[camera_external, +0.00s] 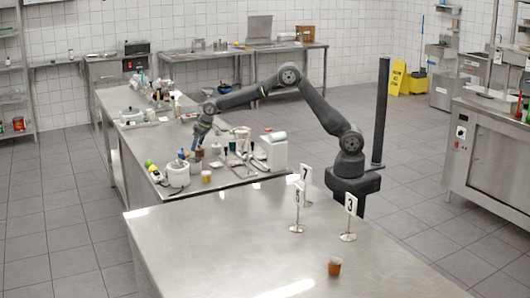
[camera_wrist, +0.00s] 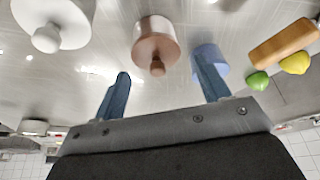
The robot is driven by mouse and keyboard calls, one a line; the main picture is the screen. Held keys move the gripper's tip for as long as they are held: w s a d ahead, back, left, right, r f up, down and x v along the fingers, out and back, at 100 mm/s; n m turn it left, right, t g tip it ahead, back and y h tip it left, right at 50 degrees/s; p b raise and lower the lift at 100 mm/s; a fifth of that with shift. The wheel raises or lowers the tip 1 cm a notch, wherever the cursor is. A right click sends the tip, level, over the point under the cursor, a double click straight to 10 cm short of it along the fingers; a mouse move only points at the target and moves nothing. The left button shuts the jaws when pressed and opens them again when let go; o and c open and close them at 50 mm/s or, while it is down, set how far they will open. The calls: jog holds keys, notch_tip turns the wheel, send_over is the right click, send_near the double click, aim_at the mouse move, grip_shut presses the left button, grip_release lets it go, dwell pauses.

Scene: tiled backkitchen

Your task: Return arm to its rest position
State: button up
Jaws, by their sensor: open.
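My gripper (camera_external: 197,143) hangs at the end of my outstretched arm, over the middle of the metal counter (camera_external: 225,180). Its two blue fingers point down among the objects there. In the wrist view my gripper (camera_wrist: 163,84) has its fingers wide apart, with nothing held between them. A brown lidded pot (camera_wrist: 156,47) shows beyond the gap between the fingers. A blue round object (camera_wrist: 208,58) is partly hidden behind the right finger. I cannot tell whether the finger touches it.
A white lidded pot (camera_wrist: 52,22) and a wooden block (camera_wrist: 285,44) beside green and yellow fruit-like objects show in the wrist view. A white box (camera_external: 273,152) stands on the counter.

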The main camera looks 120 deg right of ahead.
notch_tip(320, 180, down, 2)
jog(key=shift+a+f, duration=0.1)
jog(key=shift+f, duration=0.05)
jog(key=v, duration=1.2)
jog(key=x, duration=1.2)
jog(key=shift+f, duration=0.25)
notch_tip(320, 180, up, 4)
jog(key=shift+r, duration=0.2)
jog(key=s+d+r, duration=0.5)
jog(key=s+r, duration=0.6)
jog(key=r, duration=0.1)
jog(key=w+a+n+y, duration=0.1)
jog(key=w+a+n, duration=0.2)
jog(key=w+a, duration=0.8)
jog(key=shift+w+a+f+t, duration=0.15)
jog(key=shift+w+a+t, duration=0.2)
jog(key=shift+a, duration=0.45)
